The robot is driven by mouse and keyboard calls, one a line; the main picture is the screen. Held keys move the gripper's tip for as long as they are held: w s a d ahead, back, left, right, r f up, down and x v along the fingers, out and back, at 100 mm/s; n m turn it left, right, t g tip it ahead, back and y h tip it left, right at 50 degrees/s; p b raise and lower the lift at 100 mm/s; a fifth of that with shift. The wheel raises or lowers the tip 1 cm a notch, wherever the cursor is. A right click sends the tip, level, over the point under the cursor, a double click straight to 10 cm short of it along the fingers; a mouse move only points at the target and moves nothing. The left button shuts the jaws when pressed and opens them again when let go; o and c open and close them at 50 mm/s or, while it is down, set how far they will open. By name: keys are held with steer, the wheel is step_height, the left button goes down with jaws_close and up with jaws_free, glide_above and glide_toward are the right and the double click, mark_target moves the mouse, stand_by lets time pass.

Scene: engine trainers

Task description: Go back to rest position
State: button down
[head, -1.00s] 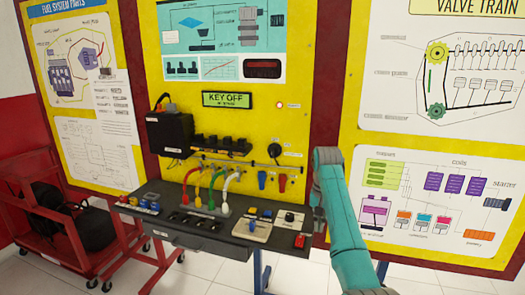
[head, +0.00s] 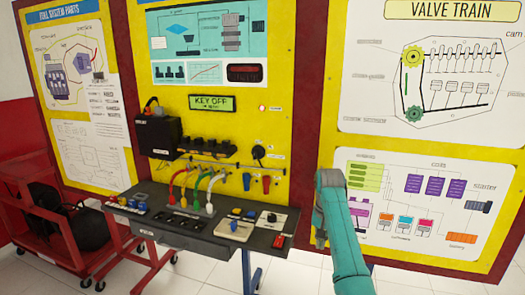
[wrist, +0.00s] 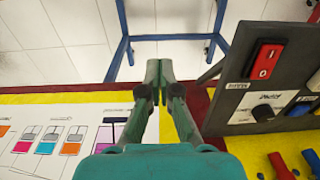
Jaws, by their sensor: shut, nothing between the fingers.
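My gripper (wrist: 159,70) shows in the wrist view with its two dark fingers together and nothing between them. It is in free air, with the white floor and a blue stand frame beyond it. The dark console (wrist: 238,110) with a red rocker switch (wrist: 267,61) is to its right in that view, apart from the fingers. In the head view my teal arm (head: 344,235) stands right of the console desk (head: 190,239), in front of the yellow board. The fingers are hard to make out there.
The desk carries coloured cables (head: 197,190), knobs and a red switch (head: 279,241). A display (head: 216,102) reads KEY OFF. A red cart (head: 75,235) with a black load stands at left. A valve train poster board (head: 436,75) is at right. White floor shows below.

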steer(key=s+f+t, duration=0.2)
steer(key=s+f, duration=0.2)
steer(key=f, duration=0.8)
steer(key=s+f+t, duration=0.1)
steer(key=s+f, duration=0.4)
steer(key=f, duration=0.8)
steer(key=s+f+n+t, duration=0.1)
steer(key=s+f+t, duration=0.1)
steer(key=s+f, duration=0.6)
steer(key=s+f+n+t, duration=0.1)
steer(key=s+f+t, duration=0.15)
steer(key=s, duration=0.85)
steer(key=s+r+t, duration=0.1)
steer(key=s+r, duration=0.2)
steer(key=s, duration=0.8)
steer(key=s+r+t, duration=0.2)
steer(key=s, duration=0.9)
steer(key=s+r+t, duration=0.2)
steer(key=s+r, duration=0.6)
steer(key=r, duration=0.3)
steer(key=s+r+n+t, duration=0.1)
steer(key=s+r, duration=0.7)
steer(key=r, duration=0.4)
steer(key=shift+s+a+t, duration=0.2)
steer(key=shift+s+t, duration=0.05)
steer(key=shift+t, duration=0.1)
steer(key=c, duration=1.9)
jaws_free()
